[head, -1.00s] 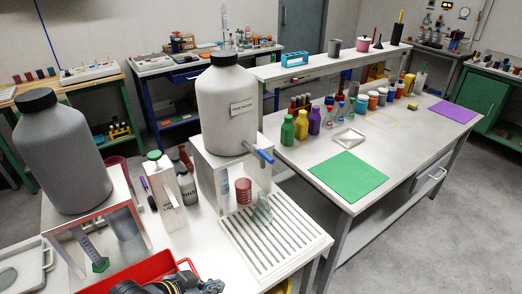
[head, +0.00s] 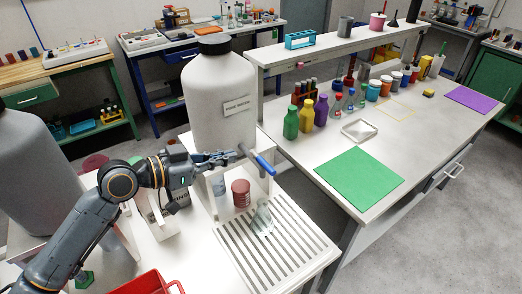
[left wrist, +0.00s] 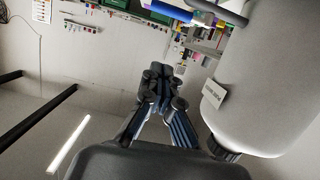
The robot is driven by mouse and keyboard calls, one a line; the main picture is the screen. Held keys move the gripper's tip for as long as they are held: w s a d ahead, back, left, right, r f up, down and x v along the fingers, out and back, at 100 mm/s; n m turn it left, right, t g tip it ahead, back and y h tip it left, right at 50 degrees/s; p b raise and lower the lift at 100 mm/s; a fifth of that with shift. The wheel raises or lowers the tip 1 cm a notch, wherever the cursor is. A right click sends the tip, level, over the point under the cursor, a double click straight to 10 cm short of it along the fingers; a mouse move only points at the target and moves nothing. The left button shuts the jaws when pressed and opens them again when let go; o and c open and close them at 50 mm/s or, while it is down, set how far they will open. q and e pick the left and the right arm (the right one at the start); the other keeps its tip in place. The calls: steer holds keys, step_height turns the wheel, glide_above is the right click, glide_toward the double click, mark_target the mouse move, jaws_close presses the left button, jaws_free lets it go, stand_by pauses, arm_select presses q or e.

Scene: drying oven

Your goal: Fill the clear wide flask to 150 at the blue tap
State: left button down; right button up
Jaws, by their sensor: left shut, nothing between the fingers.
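The clear wide flask (head: 261,217) stands upright on the slatted drip tray (head: 287,255), below the blue tap (head: 264,165). I cannot read its level. The tap sticks out from the big grey labelled container (head: 218,95); its blue handle also shows at the top of the left wrist view (left wrist: 186,11). My left gripper (head: 235,156) is shut and empty, just left of the tap, in front of the container. I cannot tell whether it touches the tap's grey stem. Its closed fingers show in the left wrist view (left wrist: 165,78). My right gripper is out of view.
A red cylinder (head: 241,193) stands behind the flask. A second grey container (head: 35,165) is at the left, partly behind my left arm. A red tray (head: 150,284) lies at the bottom. The bench with a green mat (head: 359,178) stands to the right, across a gap.

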arm_select(q)
steer(key=s, duration=0.2)
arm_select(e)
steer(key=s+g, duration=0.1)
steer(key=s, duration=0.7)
arm_select(q)
steer(key=p, duration=0.5)
glide_above(267, 168)
steer(key=a, duration=0.1)
step_height(267, 168, down, 2)
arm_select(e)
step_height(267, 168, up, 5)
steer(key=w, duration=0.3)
arm_select(q)
steer(key=f+b, duration=0.1)
steer(key=f, duration=0.1)
steer(key=s+f+m+b, duration=0.1)
steer(key=f+b, duration=0.1)
steer(key=f+m+b, duration=0.1)
steer(key=f+b, duration=0.1)
steer(key=shift+s+a+t, duration=0.15)
steer(key=shift+a+t, duration=0.1)
steer(key=shift+t, duration=0.05)
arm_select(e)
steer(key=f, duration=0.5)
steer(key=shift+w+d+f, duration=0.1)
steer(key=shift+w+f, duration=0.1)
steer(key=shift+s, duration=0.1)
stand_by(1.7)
